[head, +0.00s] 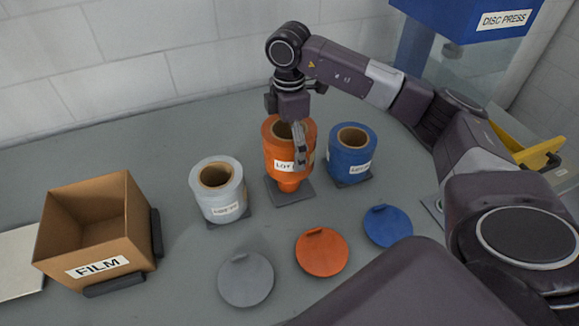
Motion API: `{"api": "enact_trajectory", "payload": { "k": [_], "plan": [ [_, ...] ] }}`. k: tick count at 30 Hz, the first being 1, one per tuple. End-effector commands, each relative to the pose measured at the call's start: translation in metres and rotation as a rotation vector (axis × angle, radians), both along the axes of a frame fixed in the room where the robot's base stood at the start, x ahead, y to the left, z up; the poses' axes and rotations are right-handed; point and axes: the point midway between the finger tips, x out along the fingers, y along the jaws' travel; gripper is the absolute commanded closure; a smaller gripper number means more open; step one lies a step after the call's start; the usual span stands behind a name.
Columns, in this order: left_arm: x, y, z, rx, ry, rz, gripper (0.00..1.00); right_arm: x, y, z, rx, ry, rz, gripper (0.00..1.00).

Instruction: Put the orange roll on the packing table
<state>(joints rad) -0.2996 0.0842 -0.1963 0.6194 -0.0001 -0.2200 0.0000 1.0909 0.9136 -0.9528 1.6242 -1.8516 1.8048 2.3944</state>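The orange roll (279,161), with a brown core and a white label, is upright over a dark square base (302,193). An orange peg (289,186) shows between the roll's underside and the base, so the roll sits raised. My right gripper (291,150) reaches down from above at the roll's top, with a finger at the core opening and right side. It appears shut on the roll's wall; its other finger is hidden. My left gripper is not in view. A grey table (150,300) fills the view; I cannot tell if it is the packing table.
A white roll (221,199) and a blue roll (351,158) stand on bases either side. Grey (246,280), orange (321,252) and blue (388,226) discs lie in front. A FILM cardboard box (135,225) is at left. A blue disc press (475,20) stands back right.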

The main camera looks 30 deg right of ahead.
Motion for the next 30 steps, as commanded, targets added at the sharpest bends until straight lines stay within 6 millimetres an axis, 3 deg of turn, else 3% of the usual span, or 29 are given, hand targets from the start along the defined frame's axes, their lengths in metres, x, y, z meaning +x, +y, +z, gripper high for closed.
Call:
{"api": "enact_trajectory", "payload": {
  "k": [4,12,19,30],
  "plan": [
    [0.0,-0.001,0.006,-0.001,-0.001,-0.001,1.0,0.0,0.0,-0.024,0.001,-0.001,0.0,0.72],
    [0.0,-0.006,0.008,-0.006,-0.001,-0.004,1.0,0.001,0.0,-0.045,0.001,-0.003,0.0,0.72],
    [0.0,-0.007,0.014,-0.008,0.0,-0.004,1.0,0.001,0.001,-0.075,0.002,0.0,0.0,0.72],
    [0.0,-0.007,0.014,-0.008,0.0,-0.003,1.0,0.002,0.0,-0.083,0.001,-0.005,0.0,0.72]
  ]
}}
